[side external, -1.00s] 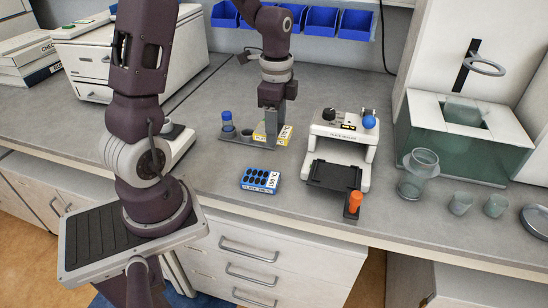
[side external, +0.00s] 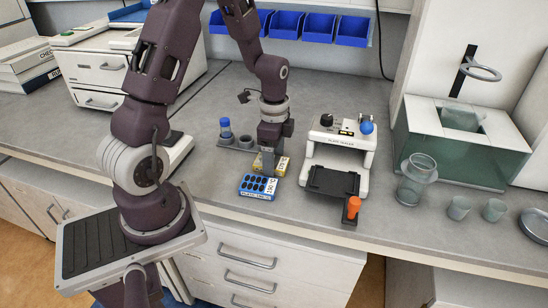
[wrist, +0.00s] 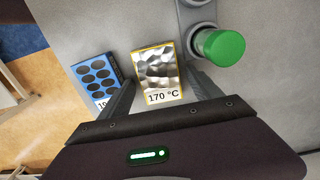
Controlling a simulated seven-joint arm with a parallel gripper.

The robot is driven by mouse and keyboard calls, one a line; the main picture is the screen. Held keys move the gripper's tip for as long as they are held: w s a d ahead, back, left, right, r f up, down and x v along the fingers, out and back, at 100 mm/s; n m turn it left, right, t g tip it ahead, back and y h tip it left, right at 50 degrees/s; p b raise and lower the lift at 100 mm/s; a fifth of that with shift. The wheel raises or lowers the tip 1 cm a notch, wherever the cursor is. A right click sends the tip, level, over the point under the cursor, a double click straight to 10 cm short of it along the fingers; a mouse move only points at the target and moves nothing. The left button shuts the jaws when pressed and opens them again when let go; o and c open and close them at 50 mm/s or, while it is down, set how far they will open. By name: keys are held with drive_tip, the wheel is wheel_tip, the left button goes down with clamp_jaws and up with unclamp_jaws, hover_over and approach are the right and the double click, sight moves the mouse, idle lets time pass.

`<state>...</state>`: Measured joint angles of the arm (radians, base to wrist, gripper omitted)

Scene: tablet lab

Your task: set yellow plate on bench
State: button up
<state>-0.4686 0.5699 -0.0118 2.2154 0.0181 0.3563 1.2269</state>
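The yellow plate (side external: 281,166) has yellow edges, a silver foil top and a "170 °C" label, clear in the wrist view (wrist: 158,72). My gripper (side external: 266,165) has its two fingers against opposite sides of the plate, closed on it. The plate is low over the grey bench (side external: 220,172), behind and right of a blue plate; I cannot tell whether it touches the bench.
The blue plate (side external: 258,186) with dark wells lies close by, also left in the wrist view (wrist: 96,80). A grey holder (side external: 236,147) with a blue-capped bottle (side external: 225,128) stands behind. A white sealer (side external: 341,150) with a black tray stands right. A green cap (wrist: 222,46) shows in the wrist view.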

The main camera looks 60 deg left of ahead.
wheel_tip(320, 180, up, 12)
drive_tip(key=s+d+r+n+t, duration=0.5)
drive_tip(key=s+d+r+n, duration=0.4)
drive_tip(key=s+d, duration=0.5)
drive_tip(key=shift+s+d+r+t, duration=0.25)
drive_tip(key=shift+s+r+t, duration=0.05)
drive_tip(key=shift+s+r, duration=0.5)
